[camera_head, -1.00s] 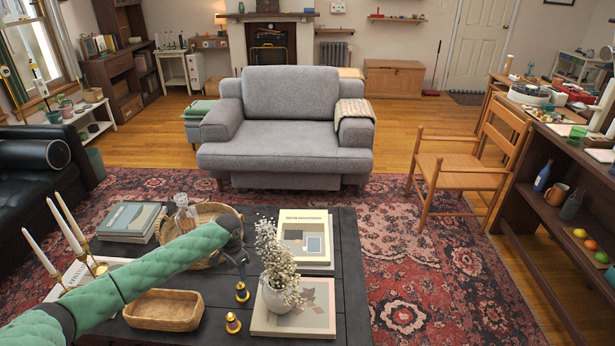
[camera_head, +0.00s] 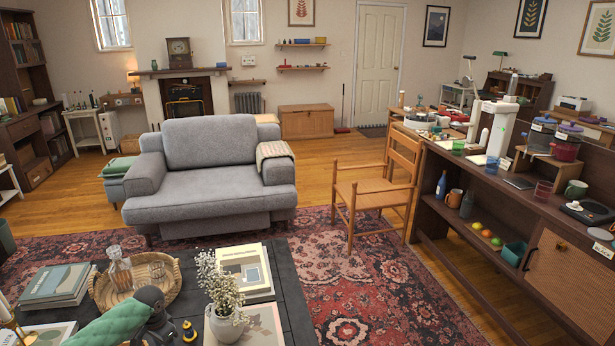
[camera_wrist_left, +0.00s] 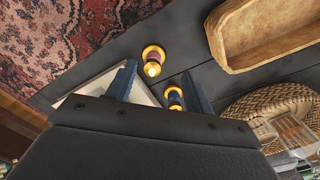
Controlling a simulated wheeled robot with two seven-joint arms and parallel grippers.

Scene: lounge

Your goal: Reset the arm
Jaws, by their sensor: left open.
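My left arm, in a green quilted sleeve, comes in at the bottom left of the head view. Its dark left gripper (camera_head: 161,326) is over the black coffee table (camera_head: 291,290), partly cut off by the frame edge. In the left wrist view the two blue-grey fingers (camera_wrist_left: 158,88) stand apart with nothing held between them. Two small gold-and-dark pieces (camera_wrist_left: 153,58) stand on the table near and between the fingers. My right gripper is not in view.
A wicker tray (camera_head: 105,299) with glassware, stacked books (camera_head: 56,286) and a white vase of flowers (camera_head: 226,325) crowd the table. A wooden bowl (camera_wrist_left: 262,32) shows in the wrist view. A grey armchair (camera_head: 208,180) and a wooden chair (camera_head: 371,192) stand beyond. Open rug lies right of the table.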

